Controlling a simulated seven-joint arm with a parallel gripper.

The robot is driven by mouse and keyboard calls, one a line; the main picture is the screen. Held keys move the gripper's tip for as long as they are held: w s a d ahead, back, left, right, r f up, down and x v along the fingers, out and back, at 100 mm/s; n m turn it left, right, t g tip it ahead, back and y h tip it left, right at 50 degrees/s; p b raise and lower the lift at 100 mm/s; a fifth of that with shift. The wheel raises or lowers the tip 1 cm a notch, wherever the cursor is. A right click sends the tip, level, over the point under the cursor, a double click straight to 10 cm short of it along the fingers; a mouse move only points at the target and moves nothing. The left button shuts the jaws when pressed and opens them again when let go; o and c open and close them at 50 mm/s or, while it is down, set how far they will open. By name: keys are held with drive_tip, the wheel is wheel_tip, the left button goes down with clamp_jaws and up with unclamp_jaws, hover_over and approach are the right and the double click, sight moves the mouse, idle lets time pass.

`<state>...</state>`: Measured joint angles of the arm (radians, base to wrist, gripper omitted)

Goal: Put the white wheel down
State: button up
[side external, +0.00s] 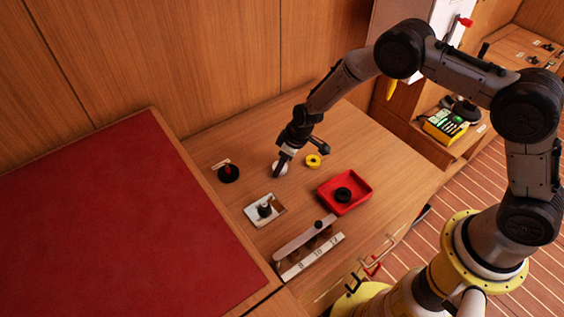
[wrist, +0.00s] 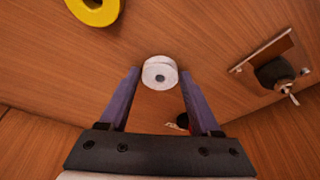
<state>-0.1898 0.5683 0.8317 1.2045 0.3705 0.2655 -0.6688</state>
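The white wheel (wrist: 160,72) sits between the two fingertips of my gripper (wrist: 160,78) in the wrist view, with a finger close against each side. My gripper looks shut on it. In the side view my gripper (side external: 281,166) points down at the wooden table, and the white wheel (side external: 275,168) shows partly behind the dark fingers, at or just above the table top. I cannot tell whether the wheel touches the wood.
A yellow ring (side external: 313,161) lies right of my gripper. A red tray (side external: 325,197) holds a black ring. A pale plate with a black knob (side external: 265,210) lies in front. A black disc (side external: 228,175) is at left. A slotted rack (side external: 312,257) stands near the front edge.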

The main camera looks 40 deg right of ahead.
drive_tip(key=shift+o, duration=1.1)
drive_tip(key=shift+r, duration=0.1)
drive_tip(key=shift+r, duration=0.4)
drive_tip(key=v, duration=1.1)
drive_tip(key=shift+s+r, duration=0.2)
drive_tip(key=s+d+r+m+t, duration=0.1)
drive_tip(key=s+d+r, duration=0.2)
drive_tip(key=s+r, duration=0.5)
drive_tip(key=s+d+r+m, duration=0.2)
drive_tip(key=s+r, duration=0.1)
drive_tip(key=r, duration=0.9)
drive_tip(key=s+d+r+m, duration=0.1)
drive_tip(key=s+d+r, duration=0.1)
drive_tip(key=s, duration=0.8)
drive_tip(key=s+d+r+m+t+h, duration=0.1)
drive_tip(key=s+d+r+m, duration=0.1)
drive_tip(key=s, duration=0.8)
drive_tip(key=shift+s+d+t+h, duration=0.2)
drive_tip(key=shift+d+t+h, duration=0.1)
drive_tip(key=shift+d, duration=0.4)
